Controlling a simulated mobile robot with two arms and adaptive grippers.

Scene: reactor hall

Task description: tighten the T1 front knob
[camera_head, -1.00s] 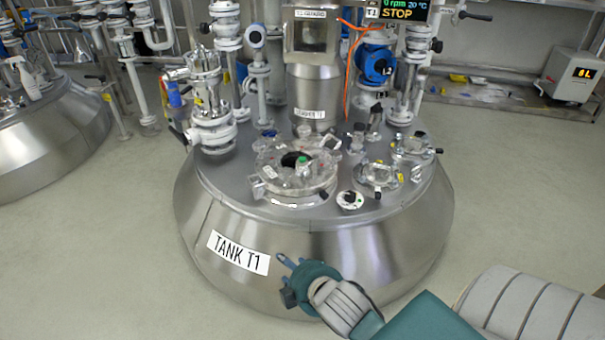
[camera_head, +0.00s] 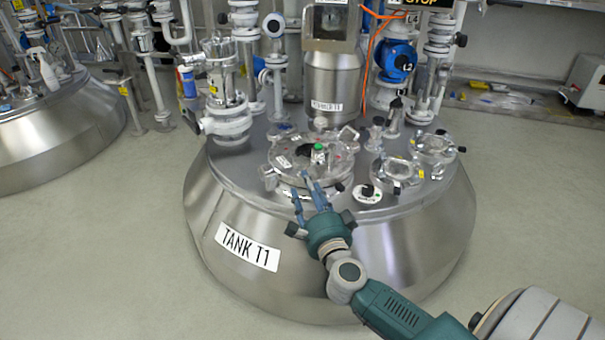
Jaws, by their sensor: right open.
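Tank T1 (camera_head: 232,205) is a wide steel vessel with a "TANK T1" label on its front. Its round lid (camera_head: 345,160) has clear fittings around the rim and a small green-topped piece (camera_head: 318,147) near its middle. I cannot tell for sure which fitting is the front knob; the lid's front edge is partly hidden by my fingers. My right gripper (camera_head: 300,182) reaches in from the lower right. Its blue fingers are open and empty, with the tips at the front edge of the lid. I cannot tell whether they touch it. My left gripper is not in view.
Right of the lid are a small round white-rimmed port (camera_head: 367,193) and two glass-covered ports (camera_head: 396,172). A valve column (camera_head: 227,105) stands on the left of the tank top and a steel agitator housing (camera_head: 334,82) behind the lid. The floor around the tank is clear.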

